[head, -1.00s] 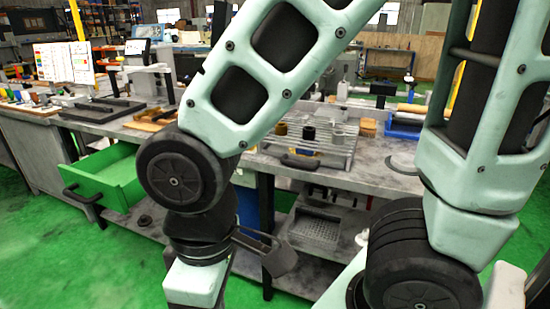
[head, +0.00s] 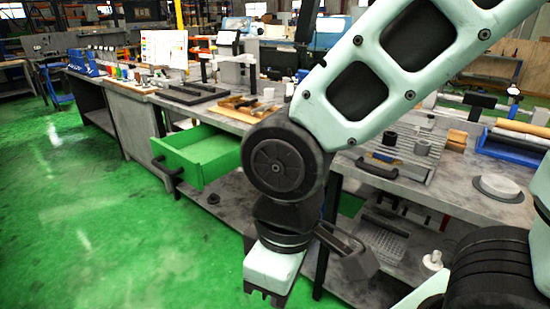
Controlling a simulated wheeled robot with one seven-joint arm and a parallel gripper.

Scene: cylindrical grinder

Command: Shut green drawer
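The green drawer (head: 200,152) is pulled out from under the grey workbench in the head view. Its inside looks empty. A black bar handle (head: 167,171) is on its front, facing left. My arm hides the drawer's right end. My gripper (head: 266,296) hangs low in front of the bench, to the right of and below the drawer in the picture, apart from the handle. Only its pale housing and short dark parts at the lower edge show. Whether the fingers are open or shut cannot be seen.
The workbench top (head: 235,113) holds trays, small tools and a grey slotted rack (head: 400,150). A lower shelf (head: 385,270) carries a grey basket (head: 383,237). A small dark round object (head: 213,199) lies below the drawer. The green floor (head: 90,230) at left is clear.

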